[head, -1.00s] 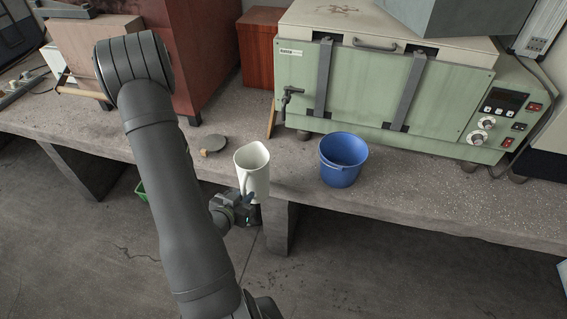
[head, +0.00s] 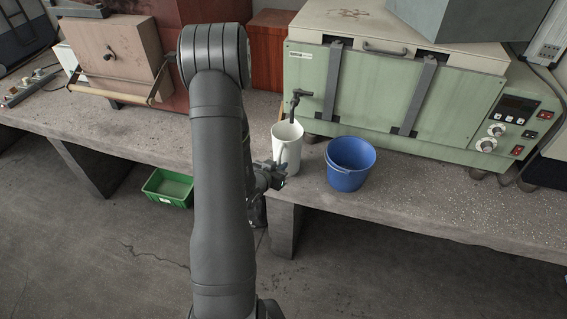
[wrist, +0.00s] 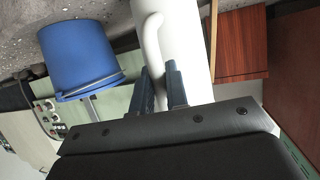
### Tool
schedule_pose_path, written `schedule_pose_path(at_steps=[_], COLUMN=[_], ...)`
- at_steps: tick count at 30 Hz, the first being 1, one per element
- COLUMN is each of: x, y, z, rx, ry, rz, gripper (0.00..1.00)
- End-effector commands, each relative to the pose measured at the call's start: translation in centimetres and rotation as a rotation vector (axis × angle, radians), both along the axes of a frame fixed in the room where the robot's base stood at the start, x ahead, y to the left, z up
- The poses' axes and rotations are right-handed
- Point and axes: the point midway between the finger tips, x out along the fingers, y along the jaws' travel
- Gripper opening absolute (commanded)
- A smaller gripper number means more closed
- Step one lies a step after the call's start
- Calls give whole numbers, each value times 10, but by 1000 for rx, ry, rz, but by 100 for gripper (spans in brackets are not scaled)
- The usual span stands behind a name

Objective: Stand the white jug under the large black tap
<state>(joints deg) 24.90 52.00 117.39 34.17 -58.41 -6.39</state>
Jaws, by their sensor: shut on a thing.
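The white jug (head: 288,150) is upright over the bench in front of the green oven, left of the blue bucket. My gripper (head: 277,172) is shut on its handle; the wrist view shows the two dark fingers (wrist: 160,86) either side of the handle (wrist: 151,40) and the jug's white body (wrist: 180,45) behind. The large black tap (head: 299,95) sticks out from the oven's lower left front. Its spout points down and meets the jug's back rim in the head view; I cannot tell the depth between them. Whether the jug's base touches the bench is unclear.
The blue bucket (head: 350,168) stands close to the right of the jug; it also shows in the wrist view (wrist: 80,55). The green oven (head: 360,95) stands behind. A green crate (head: 168,188) is on the floor. The concrete bench (head: 430,195) is clear at the right.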

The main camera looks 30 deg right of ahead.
Motion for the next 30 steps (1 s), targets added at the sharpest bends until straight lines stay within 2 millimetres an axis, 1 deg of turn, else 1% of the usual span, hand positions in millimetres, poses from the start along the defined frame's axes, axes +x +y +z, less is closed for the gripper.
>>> schedule_pose_path(at_steps=[1,5,6,9,21,22,25,30], x=[5,19,17,17,17,17,17,17], y=[-9,-30,-27,-26,-26,-26,-26,-26], z=[1,1,-6,-13,-17,-18,-17,-17], rx=[-2,-2,0,0,-1,0,0,-1], ry=[-4,-4,2,0,-1,0,-2,-1], rz=[-4,-4,-1,-1,-1,-1,-2,-1], gripper=[0,0,0,0,0,16,35,35])
